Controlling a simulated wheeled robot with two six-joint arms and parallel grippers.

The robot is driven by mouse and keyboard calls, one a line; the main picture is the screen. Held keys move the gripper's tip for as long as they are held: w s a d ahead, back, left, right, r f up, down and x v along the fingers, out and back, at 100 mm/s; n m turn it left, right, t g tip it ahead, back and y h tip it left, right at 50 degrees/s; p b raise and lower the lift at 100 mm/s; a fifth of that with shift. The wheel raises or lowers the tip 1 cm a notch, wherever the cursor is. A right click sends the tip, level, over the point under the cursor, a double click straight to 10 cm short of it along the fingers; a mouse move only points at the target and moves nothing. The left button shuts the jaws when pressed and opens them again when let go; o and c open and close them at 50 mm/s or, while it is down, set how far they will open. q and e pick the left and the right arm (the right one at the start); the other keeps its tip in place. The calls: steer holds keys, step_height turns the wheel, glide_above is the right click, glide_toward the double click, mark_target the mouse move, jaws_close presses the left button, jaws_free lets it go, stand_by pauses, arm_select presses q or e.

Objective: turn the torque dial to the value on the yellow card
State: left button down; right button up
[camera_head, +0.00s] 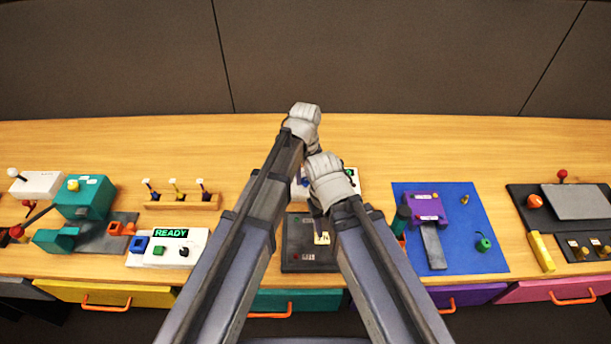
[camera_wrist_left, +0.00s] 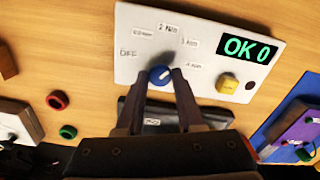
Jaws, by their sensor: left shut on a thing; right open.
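In the left wrist view the blue torque dial (camera_wrist_left: 160,75) sits on a white panel (camera_wrist_left: 205,35), ringed by small labels, one reading OFF; the others are hard to read. A pale mark shows on the dial, but its exact heading is unclear. My left gripper (camera_wrist_left: 159,73) is shut on the dial, one finger at each side. The panel's display (camera_wrist_left: 248,50) reads OK 0. In the head view my arms hide most of that panel (camera_head: 352,174).
A yellow knob (camera_wrist_left: 228,84) is right of the dial. A white box with a READY display (camera_head: 170,233) stands left of my arms. A blue mat (camera_head: 465,250) with a purple device (camera_head: 425,207) lies to the right. The table behind is clear.

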mark_target(305, 180)
stand_by(0.5)
arm_select(q)
steer(key=c, duration=0.5)
jaws_free()
steer(key=shift+c, duration=0.2)
arm_select(e)
steer(key=shift+r, duration=0.1)
arm_select(q)
step_height(305, 180, up, 8)
steer(key=p, duration=0.8)
steer(key=shift+f, duration=0.1)
arm_select(e)
step_height(305, 180, up, 8)
steer(key=shift+f, duration=0.2)
arm_select(q)
steer(key=shift+a, duration=0.1)
